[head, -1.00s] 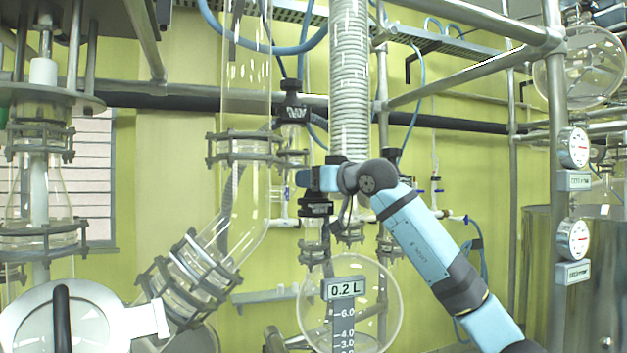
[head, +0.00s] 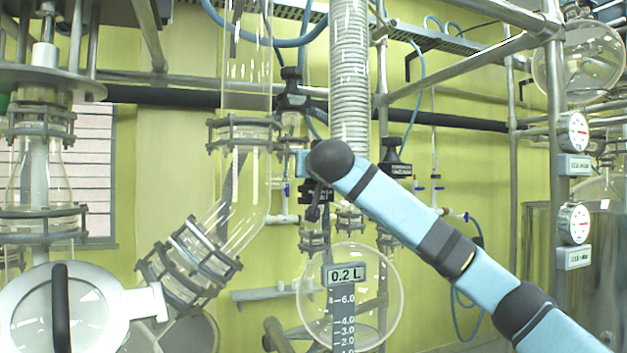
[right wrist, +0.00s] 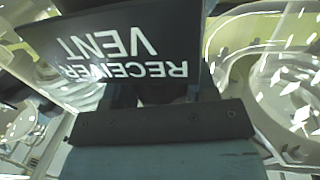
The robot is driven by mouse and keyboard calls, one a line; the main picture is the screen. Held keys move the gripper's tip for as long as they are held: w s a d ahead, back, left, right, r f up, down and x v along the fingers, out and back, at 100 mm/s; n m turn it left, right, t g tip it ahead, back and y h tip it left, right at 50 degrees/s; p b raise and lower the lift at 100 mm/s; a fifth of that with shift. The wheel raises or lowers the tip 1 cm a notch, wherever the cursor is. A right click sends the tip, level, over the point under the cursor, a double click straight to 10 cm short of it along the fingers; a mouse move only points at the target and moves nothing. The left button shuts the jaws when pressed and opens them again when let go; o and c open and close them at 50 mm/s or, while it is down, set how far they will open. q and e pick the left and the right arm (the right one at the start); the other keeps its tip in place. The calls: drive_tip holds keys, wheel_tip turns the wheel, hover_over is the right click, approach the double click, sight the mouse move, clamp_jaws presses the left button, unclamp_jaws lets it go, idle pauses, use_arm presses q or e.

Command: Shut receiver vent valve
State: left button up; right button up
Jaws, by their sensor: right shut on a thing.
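The receiver vent valve has a black handle with the white words RECEIVER VENT, upside down in the right wrist view (right wrist: 125,55). In the head view the black valve body (head: 312,195) shows just below my right wrist, above the round glass receiver (head: 382,300). My right gripper (right wrist: 160,118) is shut on the vent handle, whose labelled face fills the upper part of the wrist view. My wrist covers most of the gripper and handle in the head view, so the handle's angle is hard to tell. My left gripper is not in view.
Other black-handled valves stand close by, one at upper left (head: 292,92) and one to the right (head: 396,158). A ribbed hose (head: 349,80) rises behind my wrist. Glass pipework (head: 240,180) stands left. Metal frame poles (head: 556,150) and gauges (head: 573,132) are at right.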

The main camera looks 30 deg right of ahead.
drive_tip(key=shift+f+m+g+h+b, duration=0.1)
drive_tip(key=shift+m+g+h+b, duration=0.8)
drive_tip(key=shift+h+b, duration=0.65)
drive_tip(key=shift+m+b, duration=0.3)
drive_tip(key=shift+b, duration=0.05)
drive_tip(key=o, duration=0.6)
drive_tip(key=shift+o, duration=0.2)
drive_tip(key=v, duration=1.3)
drive_tip(key=shift+s+a, duration=0.3)
